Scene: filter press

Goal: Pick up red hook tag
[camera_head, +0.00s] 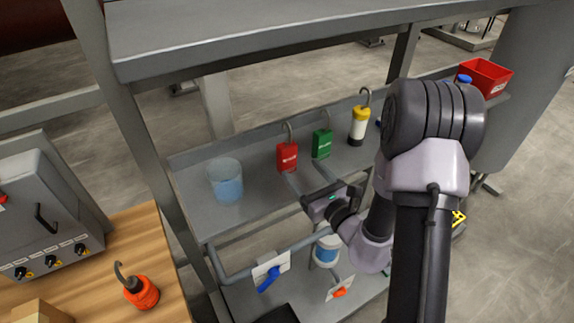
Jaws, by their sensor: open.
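The red hook tag (287,157) is a small red block with pale lettering and a grey hook on top. It is on the middle shelf (248,210), left of a similar green hook tag (322,144). My gripper (308,177) is in front of the two tags, with its fingers apart and pointing at the shelf. Its left finger is just below the red tag in the picture, and the right finger is below the green one. Nothing shows between the fingers. I cannot tell whether the left finger touches the red tag.
A blue translucent beaker (226,182) stands left on the shelf. A yellow-and-white hooked lamp (358,127) is right of the green tag. A grey upper shelf (250,38) overhangs. An orange hooked item (142,292) sits on the wooden bench.

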